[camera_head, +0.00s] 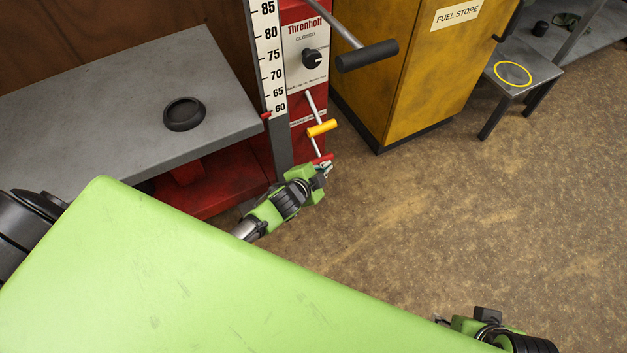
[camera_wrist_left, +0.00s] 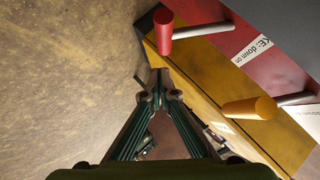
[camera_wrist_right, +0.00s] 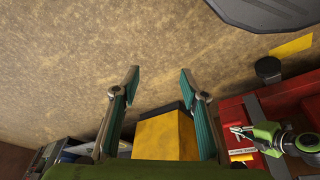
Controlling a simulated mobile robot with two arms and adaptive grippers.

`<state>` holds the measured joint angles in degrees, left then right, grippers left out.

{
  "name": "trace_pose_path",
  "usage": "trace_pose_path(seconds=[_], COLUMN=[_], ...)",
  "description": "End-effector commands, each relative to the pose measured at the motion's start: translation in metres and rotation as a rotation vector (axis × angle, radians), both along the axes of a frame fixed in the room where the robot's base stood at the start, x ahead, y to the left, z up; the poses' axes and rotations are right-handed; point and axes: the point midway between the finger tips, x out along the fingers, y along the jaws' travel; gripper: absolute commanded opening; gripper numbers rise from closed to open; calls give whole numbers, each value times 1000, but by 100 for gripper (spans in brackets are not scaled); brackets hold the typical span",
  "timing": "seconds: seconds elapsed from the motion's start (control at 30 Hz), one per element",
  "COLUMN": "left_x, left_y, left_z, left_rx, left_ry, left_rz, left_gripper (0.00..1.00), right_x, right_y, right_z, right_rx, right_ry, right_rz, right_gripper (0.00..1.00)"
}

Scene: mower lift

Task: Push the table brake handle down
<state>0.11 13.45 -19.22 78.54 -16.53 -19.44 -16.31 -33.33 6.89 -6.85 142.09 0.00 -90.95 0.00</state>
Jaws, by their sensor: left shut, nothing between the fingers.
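The brake handle is a red grip on a pale rod. In the head view it (camera_head: 322,158) is on the lower front of the red lift column. In the left wrist view the red handle (camera_wrist_left: 164,30) sticks out near a label ending "KE: down on". My left gripper (camera_head: 327,169) is shut and empty just by the red handle, overlapping its lower side in the head view. In the left wrist view the closed fingertips (camera_wrist_left: 160,78) appear apart from the handle. My right gripper (camera_wrist_right: 160,82) is open and empty, away from the handle.
A yellow handle (camera_head: 322,128) sits just above the red one. A black-gripped crank (camera_head: 367,55) projects over the column (camera_head: 306,75). The grey lift table (camera_head: 210,75) carries a black ring (camera_head: 184,114). A yellow cabinet (camera_head: 410,75) stands right; the floor (camera_head: 430,210) before it is clear.

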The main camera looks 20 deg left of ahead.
Motion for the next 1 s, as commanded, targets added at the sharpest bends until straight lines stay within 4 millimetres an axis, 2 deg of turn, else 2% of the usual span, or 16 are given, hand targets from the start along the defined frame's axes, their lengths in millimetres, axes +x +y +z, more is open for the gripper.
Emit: trace_pose_path(seconds=[0.03, 0.17, 0.4, 0.6, 1.0], left_x=[-16, -42, -70, -83, -85], left_y=[0, 2, 3, 4, 4], left_z=[10, 26, 40, 47, 48], left_rx=[-1, 0, 0, 0, 0], left_ry=[5, 4, 2, 1, 1], left_rz=[-1, 0, 0, 0, -1], left_gripper=[0, 0, 0, 0, 0], right_x=[2, 2, 11, 15, 15], right_y=[0, 0, 2, 3, 3], right_z=[12, 23, -13, -31, -36], right_rx=[1, 1, 0, 1, 1], right_ry=[-6, -6, 13, 21, 21], right_rz=[0, 0, 2, 4, 4], right_gripper=[40, 40, 40, 40, 40])
